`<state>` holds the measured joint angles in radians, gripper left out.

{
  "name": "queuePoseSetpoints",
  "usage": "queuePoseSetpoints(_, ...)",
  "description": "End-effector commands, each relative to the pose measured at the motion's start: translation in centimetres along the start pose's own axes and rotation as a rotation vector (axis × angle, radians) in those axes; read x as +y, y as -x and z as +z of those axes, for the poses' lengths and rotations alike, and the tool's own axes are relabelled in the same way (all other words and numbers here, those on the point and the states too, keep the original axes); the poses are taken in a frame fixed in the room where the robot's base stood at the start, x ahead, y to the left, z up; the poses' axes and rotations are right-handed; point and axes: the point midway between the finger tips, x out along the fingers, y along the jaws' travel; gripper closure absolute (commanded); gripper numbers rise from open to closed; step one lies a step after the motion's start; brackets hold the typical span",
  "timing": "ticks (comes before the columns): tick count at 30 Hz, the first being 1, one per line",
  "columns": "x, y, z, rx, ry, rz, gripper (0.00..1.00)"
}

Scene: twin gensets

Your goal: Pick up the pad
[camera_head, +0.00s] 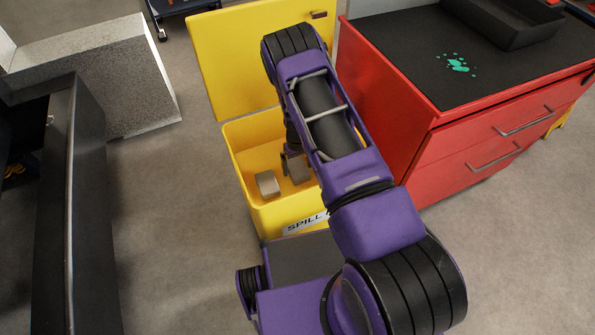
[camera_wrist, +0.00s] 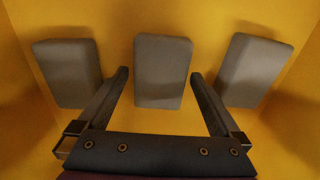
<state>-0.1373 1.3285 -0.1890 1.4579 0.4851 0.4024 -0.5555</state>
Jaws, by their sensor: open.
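Three grey block-shaped pads lie in a row on the floor of the yellow bin. In the wrist view, the middle pad (camera_wrist: 163,70) is between the open fingers of my gripper (camera_wrist: 160,78), with a gap on each side. The left pad (camera_wrist: 68,72) and the right pad (camera_wrist: 254,70) lie outside the fingers. In the head view, one pad (camera_head: 267,184) shows at the bin's left and another (camera_head: 298,167) partly behind my arm. My gripper reaches down into the bin, mostly hidden there by my arm. It holds nothing.
The yellow bin (camera_head: 236,165) has a raised lid (camera_head: 225,65) behind and a "SPILL" label in front. A red drawer cabinet (camera_head: 400,110) stands close on the right, with a black tray (camera_head: 505,22) and a green spill (camera_head: 457,65) on top. Grey floor (camera_head: 170,220) is clear to the left.

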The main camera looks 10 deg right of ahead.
Motion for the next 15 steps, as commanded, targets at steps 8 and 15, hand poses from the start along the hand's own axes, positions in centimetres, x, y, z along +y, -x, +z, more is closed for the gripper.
queuePoseSetpoints(8,-0.01,-1.15,-0.05,0.001,0.001,0.000,0.00)
queuePoseSetpoints(15,-0.01,-1.13,-0.04,0.001,0.001,0.000,0.27)
